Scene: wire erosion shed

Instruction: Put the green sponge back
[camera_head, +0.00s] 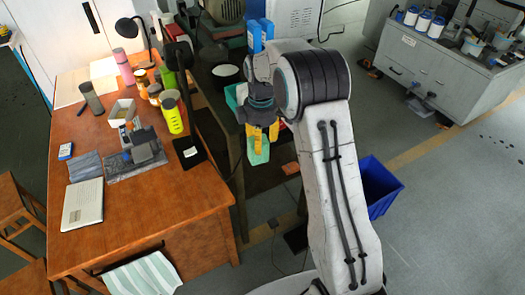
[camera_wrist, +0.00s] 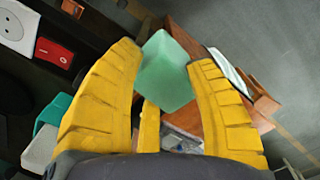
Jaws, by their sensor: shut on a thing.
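The green sponge (camera_head: 258,150) is a pale green block held below my gripper (camera_head: 262,132) in the head view, beside the right edge of the wooden desk. In the wrist view the sponge (camera_wrist: 165,80) sits between the yellow fingertips of my gripper (camera_wrist: 166,62), which are shut on it. It hangs clear, with the desk behind it. Part of its sides is hidden by the fingers. The place where it belongs cannot be made out.
A teal container (camera_head: 232,97) stands behind my gripper. A blue bin (camera_head: 379,190) stands on the floor at right. Open floor lies right of it.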

